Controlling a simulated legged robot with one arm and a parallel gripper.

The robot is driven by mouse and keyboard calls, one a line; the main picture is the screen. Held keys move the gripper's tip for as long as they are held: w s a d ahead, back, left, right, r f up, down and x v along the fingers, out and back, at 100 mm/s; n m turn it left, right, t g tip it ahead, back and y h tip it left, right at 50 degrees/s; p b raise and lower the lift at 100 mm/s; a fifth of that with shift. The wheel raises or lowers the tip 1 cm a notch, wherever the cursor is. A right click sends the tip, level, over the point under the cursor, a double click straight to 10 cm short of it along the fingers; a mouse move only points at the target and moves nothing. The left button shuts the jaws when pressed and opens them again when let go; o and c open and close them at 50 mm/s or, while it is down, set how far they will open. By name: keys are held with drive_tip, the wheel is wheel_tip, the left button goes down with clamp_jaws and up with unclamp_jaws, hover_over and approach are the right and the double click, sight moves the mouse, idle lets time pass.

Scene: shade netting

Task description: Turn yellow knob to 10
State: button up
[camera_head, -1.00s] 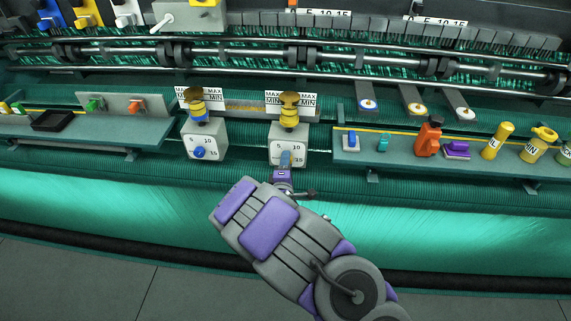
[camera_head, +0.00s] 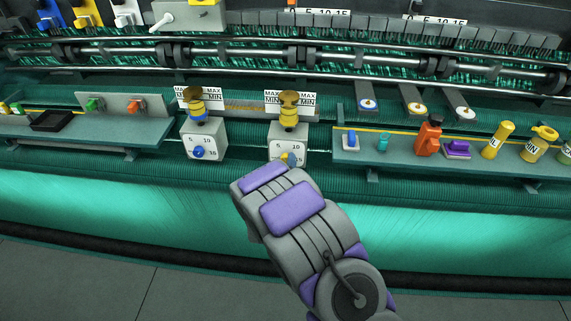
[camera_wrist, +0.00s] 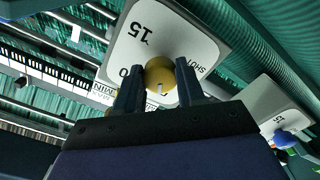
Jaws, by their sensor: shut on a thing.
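The yellow knob (camera_wrist: 160,72) is on the face of a white dial box (camera_wrist: 150,38) in the wrist view. A small light mark shows on the knob's lower part there. The number 15 is readable on the face; another number is partly hidden by a finger. My gripper (camera_wrist: 160,86) has one finger on each side of the knob and is shut on it. In the head view the same dial box (camera_head: 289,136) shows 5 and 10.
A similar box with a blue knob (camera_head: 199,152) stands to the left. Yellow valves (camera_head: 289,112) with MAX/MIN plates rise above both boxes. A shelf at right holds an orange bottle (camera_head: 428,136) and yellow containers (camera_head: 497,140). Green netting (camera_head: 130,215) hangs below.

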drive_tip(key=m, duration=0.2)
drive_tip(key=f+m+b, duration=0.1)
drive_tip(key=shift+s+m, duration=0.1)
drive_tip(key=shift+m, duration=0.3)
drive_tip(key=m+b, duration=0.1)
drive_tip(key=m, duration=0.2)
drive_tip(key=shift+m+b, duration=0.3)
drive_tip(key=shift+b, duration=0.1)
drive_tip(key=shift+a+m+b, duration=0.1)
drive_tip(key=shift+m+b, duration=0.65)
drive_tip(key=shift+m, duration=0.45)
drive_tip(key=shift+r+m+b, duration=0.15)
drive_tip(key=shift+m+b, duration=0.8)
drive_tip(key=shift+m, duration=0.65)
drive_tip(key=shift+a+r, duration=0.1)
drive_tip(key=o, duration=0.8)
drive_tip(key=shift+o, duration=1.3)
drive_tip(key=shift+r, duration=0.1)
